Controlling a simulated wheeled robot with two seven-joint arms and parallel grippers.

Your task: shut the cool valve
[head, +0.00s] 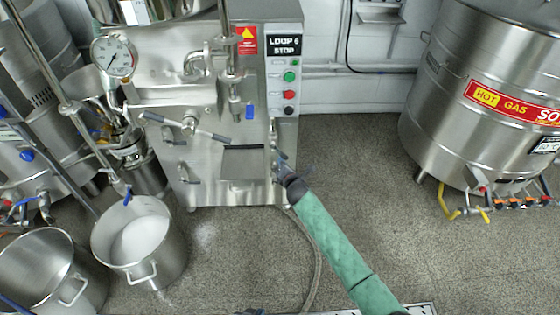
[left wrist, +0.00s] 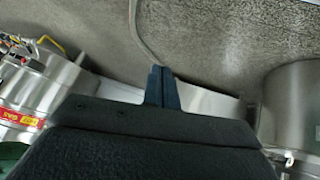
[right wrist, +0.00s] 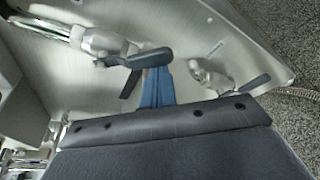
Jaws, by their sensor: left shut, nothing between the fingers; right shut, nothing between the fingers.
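My right gripper (head: 282,167) is shut and empty at the right side of the steel mill (head: 205,165). In the right wrist view its blue fingers (right wrist: 157,86) are together, close beside a valve with a dark lever (right wrist: 152,58); I cannot tell whether they touch. A second valve with a dark lever (right wrist: 248,84) sits to the right on the same steel panel. A small label (right wrist: 215,47) there is unreadable, so I cannot tell which is the cool valve.
A control box (head: 284,70) reads LOOP 6 STOP. A pot of white material (head: 140,270) and an empty pot (head: 48,290) stand at left. A HOT GAS tank (head: 440,110) stands at right.

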